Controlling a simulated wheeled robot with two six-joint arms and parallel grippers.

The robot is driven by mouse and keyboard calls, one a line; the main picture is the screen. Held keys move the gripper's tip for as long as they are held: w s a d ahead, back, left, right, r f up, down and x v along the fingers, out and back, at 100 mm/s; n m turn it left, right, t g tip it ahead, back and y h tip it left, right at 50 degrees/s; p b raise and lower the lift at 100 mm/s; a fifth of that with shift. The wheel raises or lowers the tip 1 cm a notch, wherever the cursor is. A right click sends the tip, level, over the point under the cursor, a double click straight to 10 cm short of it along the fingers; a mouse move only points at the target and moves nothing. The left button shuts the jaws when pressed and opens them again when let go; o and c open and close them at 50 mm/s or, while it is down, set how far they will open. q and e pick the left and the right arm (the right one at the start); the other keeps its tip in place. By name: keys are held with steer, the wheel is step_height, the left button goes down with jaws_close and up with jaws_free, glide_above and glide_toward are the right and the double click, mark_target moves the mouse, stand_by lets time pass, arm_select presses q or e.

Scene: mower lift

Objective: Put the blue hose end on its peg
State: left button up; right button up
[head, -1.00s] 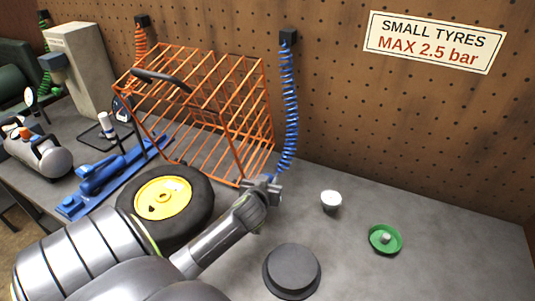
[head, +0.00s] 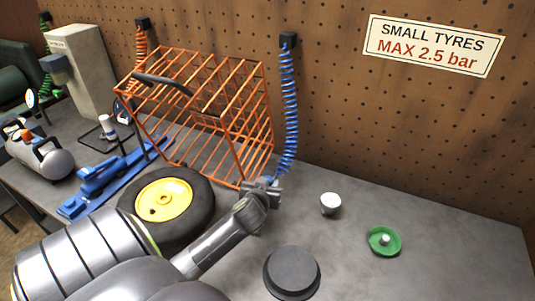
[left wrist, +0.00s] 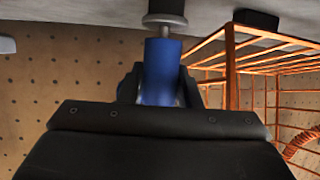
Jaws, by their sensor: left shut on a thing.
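The coiled blue hose (head: 288,110) hangs from a dark block on the pegboard down to my left gripper (head: 272,188). In the left wrist view my left gripper (left wrist: 160,100) is shut on the blue hose end (left wrist: 160,65), a smooth blue cylinder. A metal part (left wrist: 165,18) with a thin stem and a round flange is in line with the end of the blue cylinder. I cannot tell whether it is the peg or a fitting of the hose. My right gripper is not in view.
An orange wire cage (head: 215,95) stands just left of my left gripper. A tyre with a yellow hub (head: 163,198) lies near my arm. A white cup (head: 330,203), a green dish (head: 390,249) and a dark round disc (head: 292,270) are on the bench. The right bench is mostly clear.

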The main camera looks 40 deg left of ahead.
arm_select(q)
steer(key=shift+f+b, duration=0.45)
steer(key=shift+f, duration=0.15)
stand_by(0.3)
steer(key=o, duration=0.8)
steer(key=shift+s+r, duration=0.1)
steer(key=shift+s+d+r+p, duration=0.35)
steer(key=shift+s+p, duration=0.15)
steer(key=shift+p, duration=0.1)
steer(key=shift+p+v, duration=1.15)
steer(key=shift+v, duration=0.85)
steer(key=p+v, duration=0.2)
steer(key=v, duration=0.3)
steer(key=shift+s+d, duration=0.15)
steer(key=shift+s, duration=0.05)
